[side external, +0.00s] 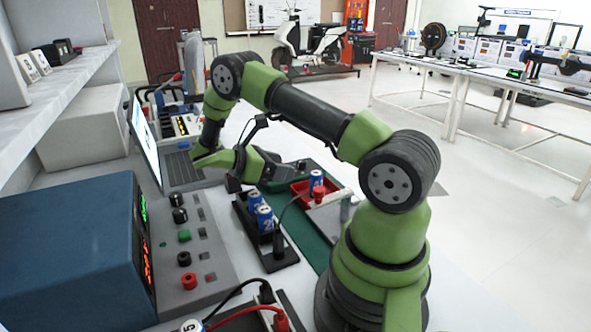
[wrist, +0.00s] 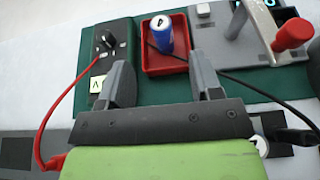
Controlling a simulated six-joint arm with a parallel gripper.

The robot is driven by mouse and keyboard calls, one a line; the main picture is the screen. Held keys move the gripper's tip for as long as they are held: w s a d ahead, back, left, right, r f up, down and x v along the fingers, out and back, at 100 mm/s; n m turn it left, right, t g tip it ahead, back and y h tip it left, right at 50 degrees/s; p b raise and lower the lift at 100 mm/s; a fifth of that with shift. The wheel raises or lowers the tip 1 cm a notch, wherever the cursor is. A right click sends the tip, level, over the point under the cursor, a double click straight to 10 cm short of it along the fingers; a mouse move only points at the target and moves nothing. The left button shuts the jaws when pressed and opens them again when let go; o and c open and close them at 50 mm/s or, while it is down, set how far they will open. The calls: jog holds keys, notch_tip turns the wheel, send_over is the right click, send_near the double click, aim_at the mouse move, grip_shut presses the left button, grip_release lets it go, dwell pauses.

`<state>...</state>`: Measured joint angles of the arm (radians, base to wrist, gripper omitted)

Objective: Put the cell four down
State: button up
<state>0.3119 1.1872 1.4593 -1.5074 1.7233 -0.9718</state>
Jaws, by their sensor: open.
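A blue cell (wrist: 162,35) with a white top stands upright in a red tray (wrist: 180,62); I cannot read its number for sure. In the side view the same cell (side external: 316,180) stands in the red tray (side external: 299,190). My gripper (wrist: 164,80) is open and empty, its two fingers apart, with the cell beyond the gap between them. In the side view my gripper (side external: 297,168) is just left of the cell, partly hidden by its own body.
A black holder (side external: 283,258) carries blue cells (side external: 265,217) in front of the tray. A switch box (wrist: 112,50) is left of the tray; a lever unit (wrist: 240,50) with a red knob (wrist: 293,34) is right.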

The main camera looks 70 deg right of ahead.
jog(key=a+r+m+t+y, duration=0.5)
jog(key=a+r+m+t, duration=0.15)
jog(key=a+r, duration=0.65)
jog(key=s+a+r+m+t+y, duration=0.6)
jog(key=s+a+r+t, duration=0.2)
jog(key=a, duration=0.4)
jog(key=shift+s+r+t+y, duration=0.35)
jog(key=shift+s+t, duration=0.45)
jog(key=shift+t, duration=0.35)
jog(key=shift+m, duration=0.25)
